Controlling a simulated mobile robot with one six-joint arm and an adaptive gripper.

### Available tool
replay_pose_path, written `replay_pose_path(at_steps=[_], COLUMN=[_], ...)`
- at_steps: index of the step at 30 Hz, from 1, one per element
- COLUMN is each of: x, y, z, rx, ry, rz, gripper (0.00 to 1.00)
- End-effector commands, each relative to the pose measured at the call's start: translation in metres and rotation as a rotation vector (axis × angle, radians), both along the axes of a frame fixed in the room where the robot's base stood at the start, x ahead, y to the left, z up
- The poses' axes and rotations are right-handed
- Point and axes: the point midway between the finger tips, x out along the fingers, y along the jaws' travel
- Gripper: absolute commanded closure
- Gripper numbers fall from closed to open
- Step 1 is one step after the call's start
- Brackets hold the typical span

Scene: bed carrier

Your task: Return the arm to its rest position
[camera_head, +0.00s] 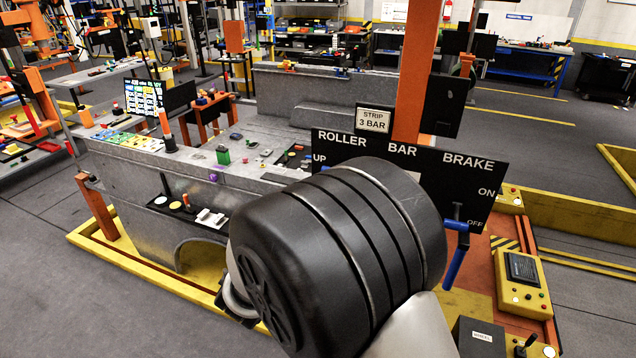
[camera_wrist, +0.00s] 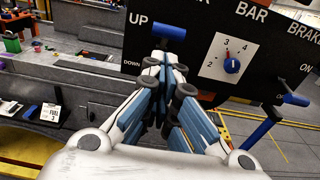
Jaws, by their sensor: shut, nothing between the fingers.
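My gripper (camera_wrist: 168,95) is shut and empty in the wrist view. Its fingertips are in front of the black control panel (camera_wrist: 190,65), below the blue roller handle (camera_wrist: 170,31) beside the words UP and DOWN. I cannot tell whether they touch the panel. A blue bar knob (camera_wrist: 232,65) on a white dial and a blue brake lever (camera_wrist: 290,98) are to the right. In the head view my large black arm joint hides the gripper and part of the panel (camera_head: 455,175). The brake lever also shows there, near OFF (camera_head: 457,230).
A grey machine bed (camera_head: 130,190) with small parts on top stands left of my arm. An orange post (camera_head: 415,70) rises behind the panel. A yellow control box (camera_head: 523,280) stands at the right. Grey floor is open at the far left.

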Motion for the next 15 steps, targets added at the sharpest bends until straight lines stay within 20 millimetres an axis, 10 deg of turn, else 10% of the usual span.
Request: replay_pose_path(at_steps=[5, 11, 15], x=[-0.005, -0.050, -0.121], y=[-0.027, -0.146, -0.225], z=[0.006, 0.015, 0.002], rx=[0.058, 0.376, 0.722], ry=[0.001, -0.003, -0.038], rz=[-0.074, -0.426, -0.750], gripper=[1.00, 1.00, 1.00])
